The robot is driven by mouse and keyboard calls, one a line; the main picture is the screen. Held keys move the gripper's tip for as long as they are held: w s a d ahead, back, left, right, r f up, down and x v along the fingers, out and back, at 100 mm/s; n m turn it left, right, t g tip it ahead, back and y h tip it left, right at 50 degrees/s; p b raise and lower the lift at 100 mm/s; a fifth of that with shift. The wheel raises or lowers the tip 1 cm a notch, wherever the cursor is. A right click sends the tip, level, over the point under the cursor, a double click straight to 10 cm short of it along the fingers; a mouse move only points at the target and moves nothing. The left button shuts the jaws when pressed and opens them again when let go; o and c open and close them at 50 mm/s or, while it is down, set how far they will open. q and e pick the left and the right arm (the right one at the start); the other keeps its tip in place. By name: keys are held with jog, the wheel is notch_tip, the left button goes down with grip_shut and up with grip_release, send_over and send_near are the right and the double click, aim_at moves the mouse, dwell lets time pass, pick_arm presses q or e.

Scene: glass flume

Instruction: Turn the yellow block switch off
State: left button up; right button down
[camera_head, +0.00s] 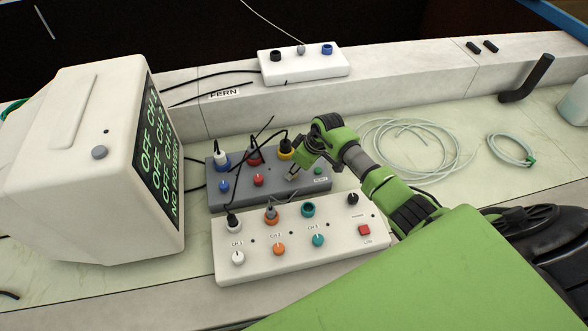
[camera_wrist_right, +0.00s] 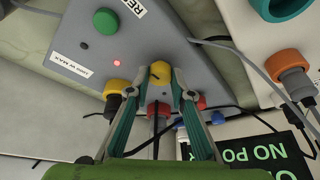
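A grey switch block (camera_head: 240,196) lies behind a white box. In the right wrist view its yellow switch knob (camera_wrist_right: 160,70) sits between the fingertips of my right gripper (camera_wrist_right: 160,76). The fingers stand either side of it, apart; I cannot make out firm contact. In the head view the right gripper (camera_head: 291,174) hides this knob. The block also has a blue knob (camera_head: 224,186), a red knob (camera_head: 258,180) and a green button (camera_head: 318,171). A small red light (camera_wrist_right: 116,63) glows near the yellow plug (camera_wrist_right: 115,88). My left gripper is out of view.
The white channel box (camera_head: 290,262), with knobs and a red switch (camera_head: 364,230), stands close in front. A monitor (camera_head: 90,150) at left reads OFF and NO POWER. Cables rise from the block's plugs. Coiled tubing (camera_head: 420,148) lies at right.

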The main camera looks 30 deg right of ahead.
jog(key=shift+d+n, duration=0.1)
jog(key=shift+n, duration=0.2)
jog(key=n+y+b, duration=0.1)
jog(key=n+b, duration=0.1)
jog(key=shift+w+d+f+n+g, duration=0.1)
jog(key=shift+n+g, duration=0.2)
jog(key=shift+g, duration=0.1)
jog(key=n+b, duration=0.2)
jog(key=shift+n+g+y, duration=0.3)
jog(key=shift+n+g, duration=0.1)
jog(key=n+g+b, duration=0.1)
jog(key=n+b, duration=0.2)
jog(key=b, duration=0.1)
jog(key=n+g+b, duration=0.1)
jog(key=n+b, duration=0.3)
jog(key=b, duration=0.1)
jog(key=n+g+b, duration=0.2)
jog(key=n+b, duration=0.1)
jog(key=b, duration=0.2)
jog(key=shift+w+f+n, duration=0.1)
jog(key=shift+w+n, duration=0.2)
jog(key=shift+n, duration=0.1)
jog(key=shift+n+b, duration=0.6)
jog(key=shift+b, duration=0.15)
jog(key=shift+r+g, duration=0.2)
jog(key=shift+g, duration=0.1)
jog(key=c, duration=1.8)
grip_release()
